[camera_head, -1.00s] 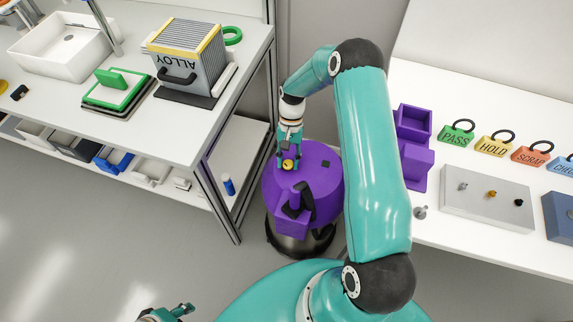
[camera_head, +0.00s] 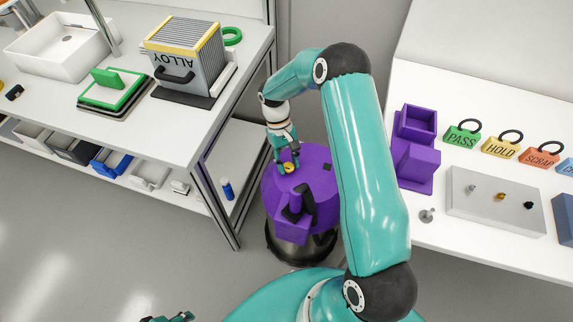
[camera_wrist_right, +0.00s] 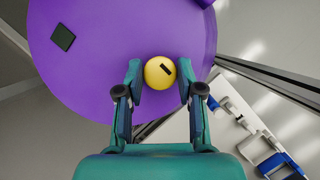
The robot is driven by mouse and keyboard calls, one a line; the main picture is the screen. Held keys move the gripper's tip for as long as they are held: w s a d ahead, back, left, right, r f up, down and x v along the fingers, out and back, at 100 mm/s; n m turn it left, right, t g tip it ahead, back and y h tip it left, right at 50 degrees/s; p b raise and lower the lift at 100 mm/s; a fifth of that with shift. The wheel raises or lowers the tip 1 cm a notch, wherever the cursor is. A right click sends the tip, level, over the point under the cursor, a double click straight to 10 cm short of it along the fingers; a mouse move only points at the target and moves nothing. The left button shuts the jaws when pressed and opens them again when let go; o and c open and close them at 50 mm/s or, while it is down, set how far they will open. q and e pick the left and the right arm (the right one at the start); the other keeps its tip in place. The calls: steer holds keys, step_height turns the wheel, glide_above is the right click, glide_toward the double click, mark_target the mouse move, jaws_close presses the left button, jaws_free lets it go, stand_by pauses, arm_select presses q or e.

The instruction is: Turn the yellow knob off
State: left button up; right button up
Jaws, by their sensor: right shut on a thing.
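The yellow knob (camera_head: 289,169) is on top of the purple drum-shaped unit (camera_head: 320,200). In the right wrist view the knob (camera_wrist_right: 160,72) is round, with a dark mark at its upper right side. My right gripper (camera_head: 286,165) reaches down to the knob from the upper left. In the right wrist view the fingers of my right gripper (camera_wrist_right: 160,80) stand on both sides of the knob, shut on it. My left gripper (camera_head: 176,319) shows only in part at the bottom edge of the head view, and its jaws cannot be made out.
A dark square (camera_wrist_right: 63,37) lies on the purple top. A bench (camera_head: 205,120) with a sink, the ALLOY box and a green-handled plate stands left. A white table (camera_head: 480,245) at right holds PASS, HOLD and SCRAP tags and a grey block (camera_head: 480,212).

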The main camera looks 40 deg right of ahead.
steer(key=shift+w+d+r, duration=0.15)
steer(key=shift+w+d, duration=0.05)
steer(key=o, duration=1.1)
steer(key=shift+o, duration=0.3)
steer(key=shift+s+a, duration=0.1)
steer(key=v, duration=1.1)
steer(key=shift+r, duration=0.35)
